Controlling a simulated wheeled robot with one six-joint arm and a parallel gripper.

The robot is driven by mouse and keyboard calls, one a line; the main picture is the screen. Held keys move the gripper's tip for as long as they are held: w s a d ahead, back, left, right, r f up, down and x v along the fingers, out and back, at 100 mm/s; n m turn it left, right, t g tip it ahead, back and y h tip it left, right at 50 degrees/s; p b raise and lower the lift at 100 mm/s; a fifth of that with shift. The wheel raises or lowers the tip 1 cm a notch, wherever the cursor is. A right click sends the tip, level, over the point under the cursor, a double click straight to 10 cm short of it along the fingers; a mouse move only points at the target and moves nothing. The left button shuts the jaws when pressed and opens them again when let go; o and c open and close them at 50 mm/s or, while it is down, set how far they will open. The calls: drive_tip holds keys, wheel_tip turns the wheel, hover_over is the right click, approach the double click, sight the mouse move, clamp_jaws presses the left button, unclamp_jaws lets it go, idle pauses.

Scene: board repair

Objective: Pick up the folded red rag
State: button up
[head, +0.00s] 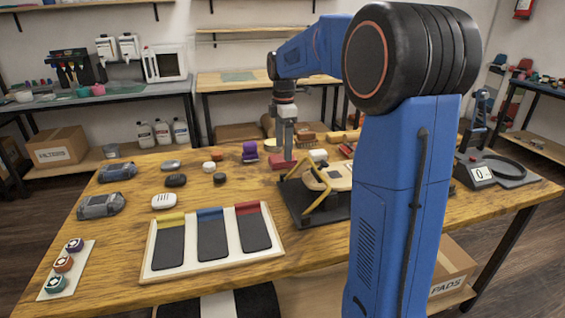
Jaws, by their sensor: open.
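A folded red cloth (276,162), which looks like the rag, lies on the wooden workbench (120,235) near its middle. My gripper (288,158) points down right at the cloth and overlaps it in the picture. The gripper is open. Its fingers are small here and partly merge with the cloth, so I cannot tell whether they touch it or stand around it.
A black stand with yellow bars (324,194) is close to the right of the cloth. Purple items (249,151) lie to its left. A white tray with three dark panels (209,243) is in front. My arm hides part of the bench's right side.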

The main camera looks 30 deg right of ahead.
drive_tip(key=shift+w+a+f, duration=0.1)
drive_tip(key=shift+a+f, duration=0.05)
drive_tip(key=shift+f, duration=1.8)
drive_tip(key=c, duration=1.1)
drive_tip(key=shift+r, duration=0.1)
wheel_tip(320, 180, up, 10)
drive_tip(key=shift+f, duration=0.1)
